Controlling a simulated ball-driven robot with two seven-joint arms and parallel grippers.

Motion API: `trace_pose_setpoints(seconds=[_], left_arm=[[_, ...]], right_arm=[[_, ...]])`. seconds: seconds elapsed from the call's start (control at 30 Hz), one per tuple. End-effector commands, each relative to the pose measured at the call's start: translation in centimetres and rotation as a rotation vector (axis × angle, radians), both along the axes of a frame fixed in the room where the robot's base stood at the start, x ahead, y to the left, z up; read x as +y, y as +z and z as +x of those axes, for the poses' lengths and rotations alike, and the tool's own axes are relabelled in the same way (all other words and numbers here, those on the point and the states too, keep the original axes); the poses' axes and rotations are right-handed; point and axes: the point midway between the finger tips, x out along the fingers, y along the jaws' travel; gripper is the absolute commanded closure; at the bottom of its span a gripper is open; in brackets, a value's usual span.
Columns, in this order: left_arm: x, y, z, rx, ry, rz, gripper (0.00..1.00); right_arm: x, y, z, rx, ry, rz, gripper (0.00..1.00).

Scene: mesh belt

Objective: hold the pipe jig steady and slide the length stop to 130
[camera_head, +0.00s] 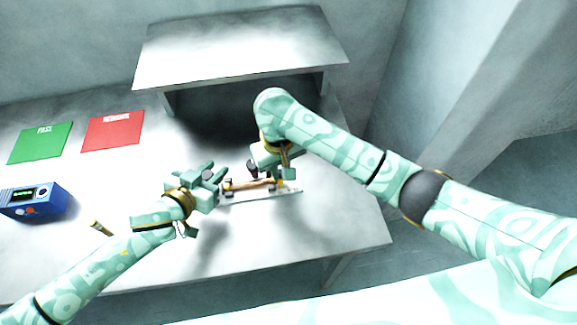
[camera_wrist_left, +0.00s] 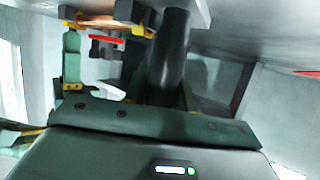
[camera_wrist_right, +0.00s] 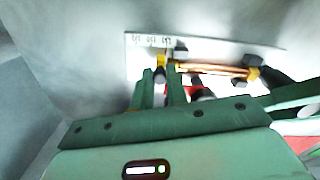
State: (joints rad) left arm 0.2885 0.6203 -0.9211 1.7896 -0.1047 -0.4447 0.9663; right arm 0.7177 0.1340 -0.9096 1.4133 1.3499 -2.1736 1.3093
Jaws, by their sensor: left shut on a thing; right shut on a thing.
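The pipe jig (camera_head: 290,193) is a pale plate on the table, with a copper pipe (camera_head: 250,184) lying along dark supports. In the right wrist view the jig plate (camera_wrist_right: 135,58) has printed numbers at one end, too blurred to read. My left gripper (camera_head: 216,178) is shut at the jig's left end, on a thick black handle (camera_wrist_left: 170,60). My right gripper (camera_head: 272,170) is at the jig's right part. Its fingers (camera_wrist_right: 160,80) are shut on a small black and yellow part by the numbers, seemingly the length stop (camera_wrist_right: 160,74). The exact stop setting cannot be read.
A green mat (camera_head: 40,144) and a red mat (camera_head: 113,131) lie at the back left. A blue device (camera_head: 34,201) with a display stands at the left edge, and a small yellowish marker-like object (camera_head: 100,228) lies nearer. A raised shelf (camera_head: 240,50) stands behind the jig.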

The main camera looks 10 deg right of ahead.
Motion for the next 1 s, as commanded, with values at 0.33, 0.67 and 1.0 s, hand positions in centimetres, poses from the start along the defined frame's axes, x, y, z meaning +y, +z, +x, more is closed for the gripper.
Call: trace_pose_setpoints(seconds=[0.33, 0.67, 1.0], left_arm=[[-0.3, -0.1, -0.2, 0.002, -0.006, -0.005, 1.00], [-0.2, -0.1, -0.1, 0.003, -0.003, -0.004, 1.00], [-0.1, 0.0, -0.1, 0.002, -0.002, -0.003, 1.00]], right_arm=[[0.5, 0.1, -0.1, 0.002, 0.002, 0.012, 0.63], [0.4, 0.7, 0.0, 0.000, 0.000, 0.010, 0.63], [0.3, 8.0, 0.1, -0.006, 0.003, 0.009, 0.63]])
